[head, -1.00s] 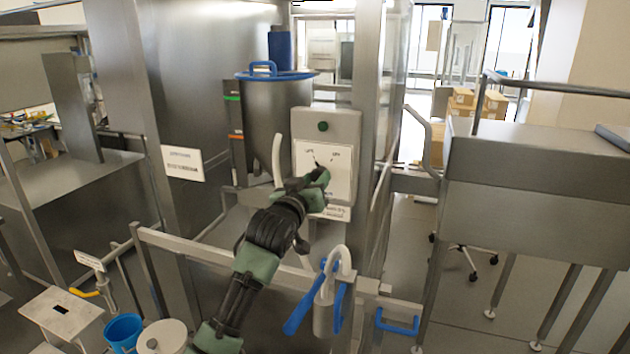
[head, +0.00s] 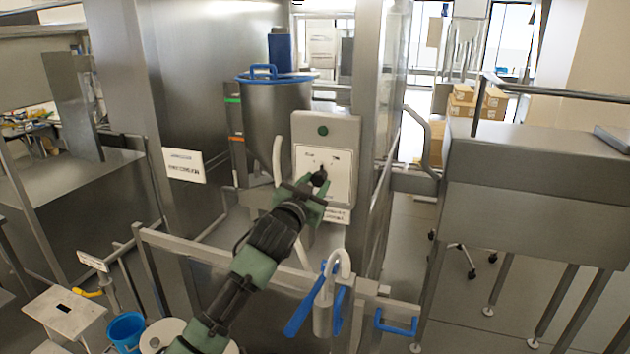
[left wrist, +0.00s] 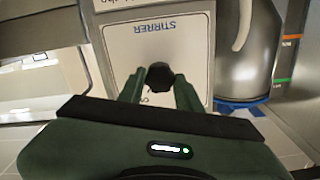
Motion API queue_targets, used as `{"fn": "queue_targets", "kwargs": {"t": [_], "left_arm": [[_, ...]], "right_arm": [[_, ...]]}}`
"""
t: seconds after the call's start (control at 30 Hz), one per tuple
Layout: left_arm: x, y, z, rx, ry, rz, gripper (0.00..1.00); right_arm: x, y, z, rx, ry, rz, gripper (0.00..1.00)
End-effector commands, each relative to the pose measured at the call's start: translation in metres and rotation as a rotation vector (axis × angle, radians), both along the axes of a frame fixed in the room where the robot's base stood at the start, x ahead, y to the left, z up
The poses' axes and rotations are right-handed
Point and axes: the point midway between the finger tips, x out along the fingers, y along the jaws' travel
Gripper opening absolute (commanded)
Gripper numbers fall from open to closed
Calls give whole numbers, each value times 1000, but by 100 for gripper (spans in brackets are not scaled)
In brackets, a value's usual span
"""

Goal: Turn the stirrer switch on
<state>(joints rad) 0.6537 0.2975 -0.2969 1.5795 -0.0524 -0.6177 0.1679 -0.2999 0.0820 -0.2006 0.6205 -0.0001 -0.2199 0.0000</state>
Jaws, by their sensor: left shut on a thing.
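The stirrer switch is a black knob (head: 320,178) on the white panel (head: 340,162) of a grey control box. In the left wrist view the black knob (left wrist: 159,76) shows between the fingertips, with the word STIRRER upside down on the white panel (left wrist: 185,50). My left gripper (head: 312,187) is in front of the panel. It is shut on the knob, one finger on each side, as the left wrist view shows too (left wrist: 159,88). The fingers hide part of the dial marks. My right gripper is not in view.
A steel vessel with a blue rim (head: 275,100) stands behind to the left. A steel rail (head: 215,251) runs below my left arm, with a blue-handled nozzle (head: 325,300) hanging in front.

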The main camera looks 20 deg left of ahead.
Motion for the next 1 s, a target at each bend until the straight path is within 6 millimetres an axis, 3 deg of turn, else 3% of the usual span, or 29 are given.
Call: {"fn": "queue_targets", "kwargs": {"t": [0.5,1.0], "left_arm": [[0,1,1,463,-15,0,0],[0,0,0,675,-21,1,0]], "right_arm": [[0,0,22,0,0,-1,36],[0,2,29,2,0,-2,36]]}}
